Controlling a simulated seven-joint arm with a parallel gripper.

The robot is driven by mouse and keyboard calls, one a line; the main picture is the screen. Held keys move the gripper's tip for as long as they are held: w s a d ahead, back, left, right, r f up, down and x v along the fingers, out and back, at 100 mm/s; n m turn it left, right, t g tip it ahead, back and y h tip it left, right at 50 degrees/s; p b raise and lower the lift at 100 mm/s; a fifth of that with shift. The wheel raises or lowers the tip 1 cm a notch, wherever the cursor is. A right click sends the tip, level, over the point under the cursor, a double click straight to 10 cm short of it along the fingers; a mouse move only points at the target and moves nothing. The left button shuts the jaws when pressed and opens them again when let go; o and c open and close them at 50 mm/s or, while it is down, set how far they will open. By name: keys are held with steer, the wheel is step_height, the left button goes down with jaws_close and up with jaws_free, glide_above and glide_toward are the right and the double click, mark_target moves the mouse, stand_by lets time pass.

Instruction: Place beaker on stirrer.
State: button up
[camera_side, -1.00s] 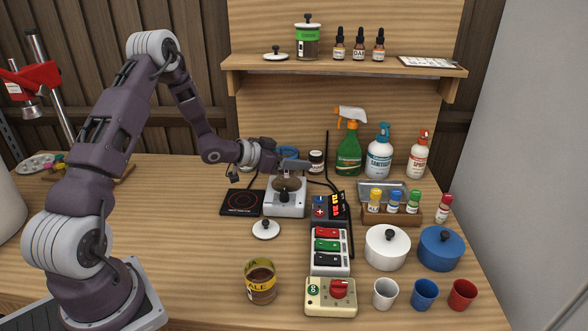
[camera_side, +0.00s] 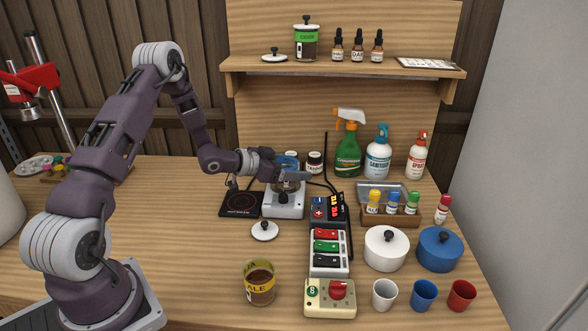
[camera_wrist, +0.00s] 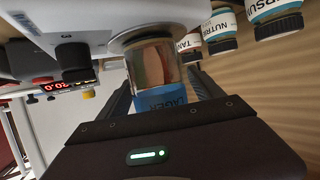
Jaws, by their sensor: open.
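A clear beaker with a blue LAGER label (camera_wrist: 160,98) is between the jaws in the wrist view. Its base is at the round plate of the white stirrer (camera_wrist: 92,22); I cannot tell whether it rests fully on it. In the side view the stirrer (camera_side: 283,207) stands left of the power switches, and the beaker's blue band (camera_side: 288,160) shows above my gripper (camera_side: 291,180). My gripper is open, with a dark finger on each side of the beaker. The fingers hide much of the beaker in the side view.
A black hot plate (camera_side: 241,204) is left of the stirrer, and a white lid (camera_side: 265,231) lies in front. An ALE beaker (camera_side: 260,289) stands near the front. Small jars (camera_side: 315,161) and a green spray bottle (camera_side: 348,154) are behind. A switch strip (camera_side: 329,252) is to the right.

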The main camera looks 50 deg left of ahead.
steer(key=v, duration=1.1)
steer(key=s+d+r+n+g+y, duration=0.1)
steer(key=s+d+r+g+y, duration=0.15)
steer(key=r, duration=0.45)
steer(key=s+d+r+g+y, duration=0.2)
steer(key=r+y, duration=0.1)
steer(key=r, duration=0.3)
steer(key=s+d+r+g+h, duration=0.1)
steer(key=s+d, duration=0.6)
steer(key=s, duration=0.4)
steer(key=s+d+r+n+g+h, duration=0.1)
steer(key=s+d+r+g+h, duration=0.1)
steer(key=s+d, duration=0.6)
steer(key=s, duration=0.3)
steer(key=shift+s+d, duration=0.2)
steer(key=shift+s, duration=0.2)
